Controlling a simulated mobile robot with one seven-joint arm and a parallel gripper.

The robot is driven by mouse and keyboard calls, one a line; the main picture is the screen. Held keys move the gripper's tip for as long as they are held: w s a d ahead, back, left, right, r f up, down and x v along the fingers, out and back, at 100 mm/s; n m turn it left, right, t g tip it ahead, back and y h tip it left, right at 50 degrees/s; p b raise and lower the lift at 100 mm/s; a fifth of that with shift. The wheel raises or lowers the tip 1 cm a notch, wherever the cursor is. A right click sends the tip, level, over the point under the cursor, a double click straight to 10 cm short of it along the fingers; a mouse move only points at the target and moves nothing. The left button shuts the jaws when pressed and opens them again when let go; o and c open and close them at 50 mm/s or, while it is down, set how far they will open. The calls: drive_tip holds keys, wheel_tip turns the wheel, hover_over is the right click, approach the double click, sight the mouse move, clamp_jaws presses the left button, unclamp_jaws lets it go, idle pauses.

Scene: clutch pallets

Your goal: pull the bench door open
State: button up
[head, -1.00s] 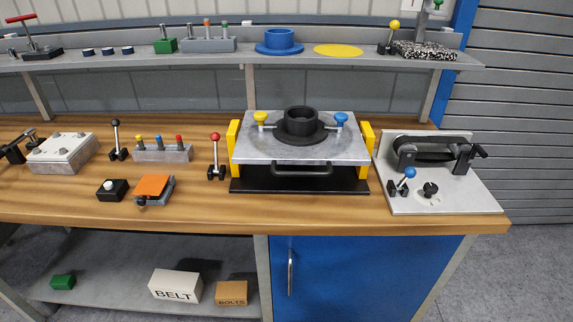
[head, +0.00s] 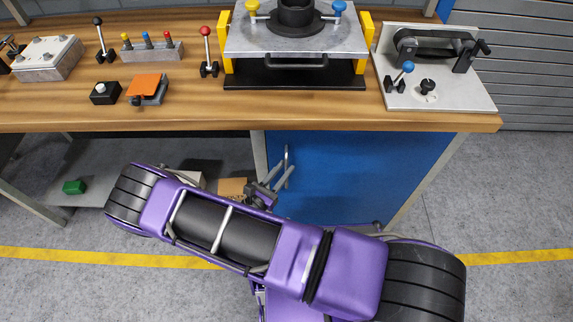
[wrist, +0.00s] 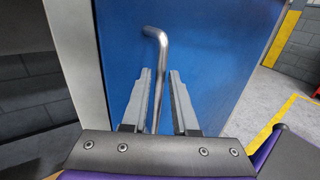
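The blue bench door (head: 345,170) is below the worktop, right of the open shelf, and looks shut. It also fills the middle of the wrist view (wrist: 215,60). Its grey vertical bar handle (head: 287,155) is near the door's left edge. My gripper (head: 282,178) is at the handle, with its fingers apart. In the wrist view, the handle (wrist: 156,50) runs down between the two fingers of my gripper (wrist: 166,85), closer to the left one. A gap shows on the right side. The handle's lower end is hidden behind the gripper body.
The wooden worktop (head: 200,118) overhangs the door and carries a press fixture (head: 295,75), levers and a belt plate (head: 440,95). The lower shelf (head: 110,190) holds a green block (head: 74,187) and boxes partly behind my arm. Floor right of the bench is clear.

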drive_tip(key=shift+x, duration=0.95)
drive_tip(key=shift+c, duration=0.2)
clamp_jaws()
idle(0.6)
